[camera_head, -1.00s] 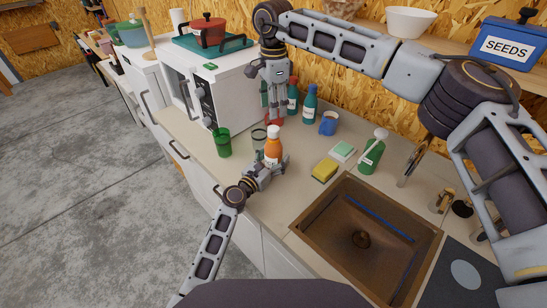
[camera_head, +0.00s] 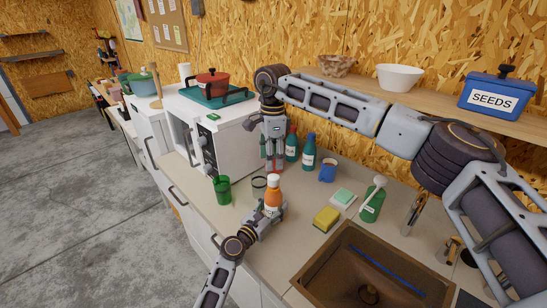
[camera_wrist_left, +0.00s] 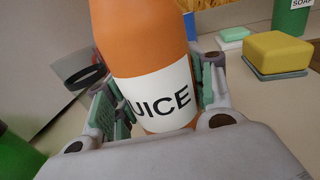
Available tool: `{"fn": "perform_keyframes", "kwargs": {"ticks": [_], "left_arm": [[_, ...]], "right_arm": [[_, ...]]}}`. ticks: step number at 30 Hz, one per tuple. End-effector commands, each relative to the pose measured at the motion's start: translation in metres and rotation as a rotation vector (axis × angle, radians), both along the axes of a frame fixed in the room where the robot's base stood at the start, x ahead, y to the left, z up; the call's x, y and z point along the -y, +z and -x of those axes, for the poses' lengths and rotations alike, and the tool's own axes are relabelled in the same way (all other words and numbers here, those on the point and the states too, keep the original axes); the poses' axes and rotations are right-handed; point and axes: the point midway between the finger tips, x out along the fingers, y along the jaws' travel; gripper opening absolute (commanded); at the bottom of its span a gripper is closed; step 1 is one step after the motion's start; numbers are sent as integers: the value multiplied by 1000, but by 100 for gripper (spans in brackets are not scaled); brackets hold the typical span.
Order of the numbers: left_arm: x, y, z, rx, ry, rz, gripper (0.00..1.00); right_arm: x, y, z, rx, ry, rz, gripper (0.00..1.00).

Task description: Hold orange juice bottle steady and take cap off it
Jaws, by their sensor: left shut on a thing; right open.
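The orange juice bottle (camera_head: 273,196) stands upright on the counter, with a white cap (camera_head: 273,178) on its top. In the left wrist view the orange bottle (camera_wrist_left: 145,40) shows a white "JUICE" label, and its cap is out of that view. My left gripper (camera_head: 272,210) is shut around the bottle's lower body, with a finger on each side. My right gripper (camera_head: 275,168) points down just behind and above the cap in the picture, open and empty. I cannot tell how far its fingertips are from the cap.
A green cup (camera_head: 222,190) and a clear glass (camera_head: 259,187) stand left of the bottle. Two teal bottles (camera_head: 308,151) and a blue mug (camera_head: 328,171) are behind. A yellow sponge (camera_head: 326,218), green soap bottle (camera_head: 373,204) and sink (camera_head: 345,262) lie right. A microwave (camera_head: 225,145) stands back left.

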Motion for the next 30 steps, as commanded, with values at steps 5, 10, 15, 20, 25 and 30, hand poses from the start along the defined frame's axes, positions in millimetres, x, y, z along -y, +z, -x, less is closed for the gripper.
{"fn": "perform_keyframes", "kwargs": {"ticks": [5, 10, 15, 20, 25, 30], "left_arm": [[0, 0, 0, 0, 1, 0, 0], [0, 0, 0, 0, 1, 0, 0], [0, 0, 0, 0, 1, 0, 0], [0, 0, 0, 0, 1, 0, 0], [0, 0, 0, 0, 1, 0, 0], [0, 0, 0, 0, 1, 0, 0]], "right_arm": [[0, 1, 0, -2, -142, 2, 52], [0, 2, -1, -4, -282, 5, 52], [0, 3, -1, -5, -421, 8, 52], [1, 4, -1, -7, -552, 10, 52], [1, 4, -2, -9, -691, 14, 52], [1, 5, -2, -11, -830, 16, 52]]}}
